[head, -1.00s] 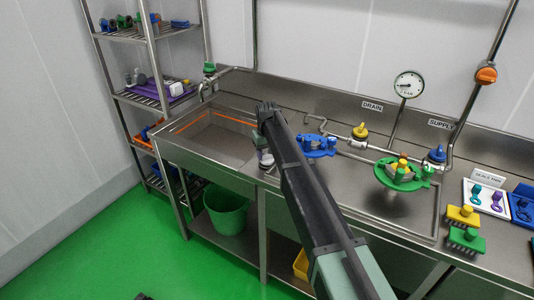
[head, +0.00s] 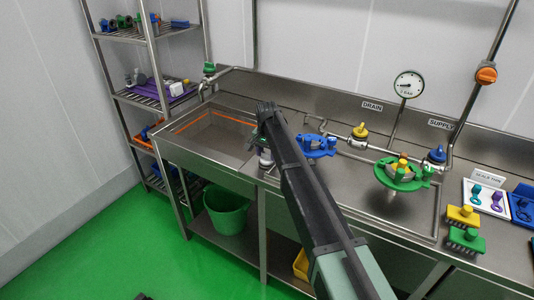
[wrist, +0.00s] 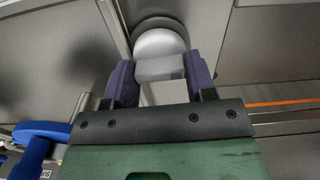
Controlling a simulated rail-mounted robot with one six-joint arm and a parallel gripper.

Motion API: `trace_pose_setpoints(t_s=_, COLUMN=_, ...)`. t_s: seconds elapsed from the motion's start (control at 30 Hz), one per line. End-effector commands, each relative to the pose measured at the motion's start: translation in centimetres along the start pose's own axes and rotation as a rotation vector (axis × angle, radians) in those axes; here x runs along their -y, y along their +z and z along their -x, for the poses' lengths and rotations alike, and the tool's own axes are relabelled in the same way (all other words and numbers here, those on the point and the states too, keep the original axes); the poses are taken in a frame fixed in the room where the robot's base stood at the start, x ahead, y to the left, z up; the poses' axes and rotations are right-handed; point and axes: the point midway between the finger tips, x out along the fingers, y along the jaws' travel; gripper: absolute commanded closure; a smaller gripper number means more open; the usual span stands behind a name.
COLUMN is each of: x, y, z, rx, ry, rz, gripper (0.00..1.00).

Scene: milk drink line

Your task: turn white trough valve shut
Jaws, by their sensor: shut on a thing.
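The white trough valve (wrist: 160,45) shows in the wrist view as a pale rounded knob with a flat-faced handle, between two purple fingers. My gripper (wrist: 160,78) is shut on this handle, one finger at each side. In the head view a small pale part of the valve (head: 265,158) shows by the right edge of the trough (head: 213,135), below the end of my arm. My arm hides most of the gripper there. The valve's exact turn angle cannot be told.
Yellow (head: 360,131) and blue (head: 437,154) valve knobs sit on the pipe behind. A gauge (head: 408,84) stands above. The trough is open and empty at left.

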Motion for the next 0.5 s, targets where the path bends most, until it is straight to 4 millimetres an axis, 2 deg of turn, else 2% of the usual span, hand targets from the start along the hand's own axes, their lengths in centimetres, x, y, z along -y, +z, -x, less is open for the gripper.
trace_pose_setpoints(t_s=0.5, x=-0.02, y=0.03, z=-0.02, rx=0.001, ry=0.0, rz=-0.072, gripper=0.73)
